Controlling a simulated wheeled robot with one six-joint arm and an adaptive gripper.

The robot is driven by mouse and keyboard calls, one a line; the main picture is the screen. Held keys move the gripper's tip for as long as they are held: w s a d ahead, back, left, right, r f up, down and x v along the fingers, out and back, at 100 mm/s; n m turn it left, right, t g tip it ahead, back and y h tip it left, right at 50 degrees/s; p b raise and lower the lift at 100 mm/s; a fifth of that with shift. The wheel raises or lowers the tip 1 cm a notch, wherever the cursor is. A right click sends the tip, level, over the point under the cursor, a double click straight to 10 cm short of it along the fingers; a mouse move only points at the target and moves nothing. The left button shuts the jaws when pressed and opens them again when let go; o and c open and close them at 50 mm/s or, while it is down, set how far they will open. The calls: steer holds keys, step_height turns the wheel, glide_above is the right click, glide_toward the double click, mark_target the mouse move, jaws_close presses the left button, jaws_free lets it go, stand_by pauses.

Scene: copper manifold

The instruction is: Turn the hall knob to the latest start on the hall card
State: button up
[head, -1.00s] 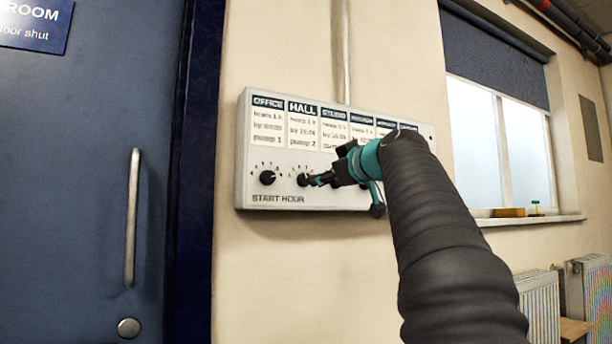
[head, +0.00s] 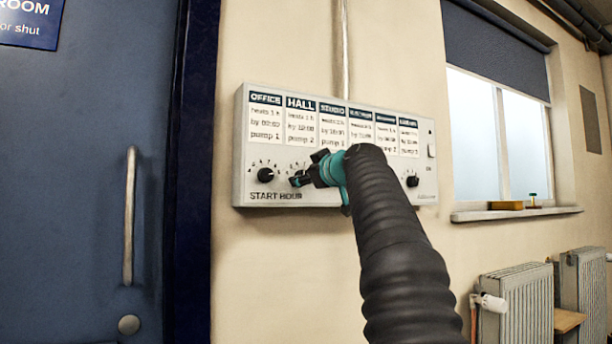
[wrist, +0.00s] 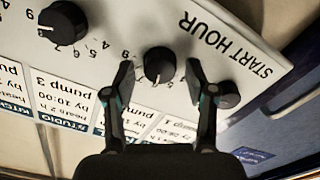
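The hall knob (wrist: 160,64) is a small black dial with a white pointer mark and printed numbers around it. In the wrist view it sits between the two fingers of my gripper (wrist: 161,76). The fingers are apart, with a gap on each side of the knob. In the head view my gripper (head: 297,181) covers most of this knob. The hall card (head: 301,123) is above it, second from the left. It reads "pump 2" with a "heats" line and a "by" line; its digits are too blurred to read surely.
The office knob (wrist: 228,95) is close beside one finger, and the studio knob (wrist: 62,22) is farther off on the other side. The white panel (head: 240,190) carries several cards and a switch (head: 431,149). A blue door (head: 70,180) is left; radiators (head: 515,300) are lower right.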

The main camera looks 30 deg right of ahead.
steer(key=c, duration=0.8)
steer(key=shift+c, duration=0.2)
steer(key=shift+m, duration=0.3)
steer(key=shift+d+r+m+p, duration=0.1)
steer(key=shift+m+p, duration=1.15)
steer(key=shift+m, duration=3)
steer(key=shift+d+m+p, duration=0.1)
steer(key=shift+m+p, duration=1.1)
steer(key=shift+m, duration=3.35)
steer(key=o, duration=1.1)
